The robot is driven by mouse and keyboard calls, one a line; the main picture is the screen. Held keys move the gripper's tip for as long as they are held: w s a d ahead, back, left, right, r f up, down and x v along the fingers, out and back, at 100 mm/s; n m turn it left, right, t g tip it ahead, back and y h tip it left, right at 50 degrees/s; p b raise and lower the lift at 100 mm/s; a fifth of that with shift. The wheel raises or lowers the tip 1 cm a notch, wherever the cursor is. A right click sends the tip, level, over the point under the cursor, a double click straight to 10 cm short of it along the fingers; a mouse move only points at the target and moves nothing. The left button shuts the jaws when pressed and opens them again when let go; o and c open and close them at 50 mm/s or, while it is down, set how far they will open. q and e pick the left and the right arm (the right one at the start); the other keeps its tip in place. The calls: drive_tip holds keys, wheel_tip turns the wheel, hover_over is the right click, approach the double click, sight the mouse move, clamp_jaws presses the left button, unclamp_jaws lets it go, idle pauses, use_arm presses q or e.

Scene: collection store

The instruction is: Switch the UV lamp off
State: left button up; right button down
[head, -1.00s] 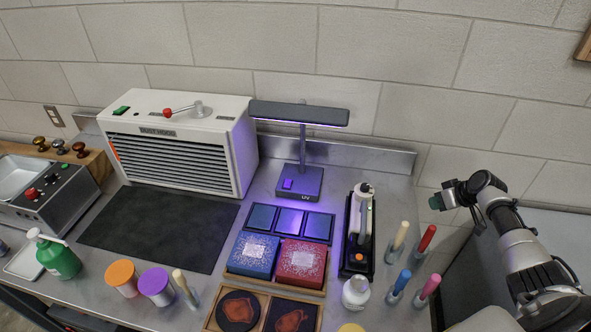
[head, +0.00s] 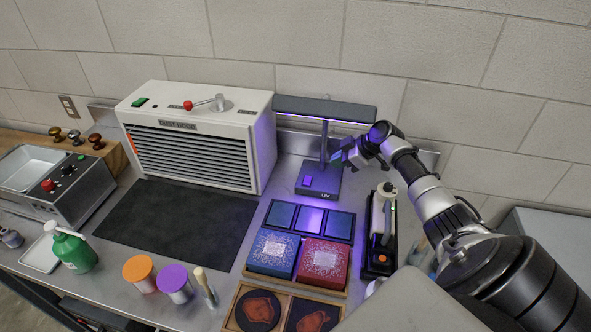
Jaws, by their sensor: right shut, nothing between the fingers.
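The UV lamp (head: 324,109) stands at the back of the bench, with a dark flat head on a post and a square base marked UV (head: 327,190). It is lit: a violet strip shows under the head and violet light falls around it. A small switch (head: 307,181) sits on the base, left of the post. My right gripper (head: 341,157) is shut and empty, just right of the post and above the base. I cannot tell whether it touches the lamp. My left gripper is not in view.
Three dark tiles (head: 311,220) lie in front of the lamp, with blue (head: 272,254) and red (head: 324,260) boxes nearer. A black tray (head: 380,262) with a white tool stands to the right. The dust hood (head: 200,125) is on the left.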

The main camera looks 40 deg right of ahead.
sight(308, 177)
drive_tip(key=b+x, duration=0.5)
drive_tip(key=x, duration=0.3)
drive_tip(key=shift+f, duration=0.35)
drive_tip(key=shift+w+a+f+b, duration=0.2)
drive_tip(key=shift+w+f+b, duration=0.1)
drive_tip(key=shift+w+b, duration=0.2)
drive_tip(key=shift+s, duration=0.1)
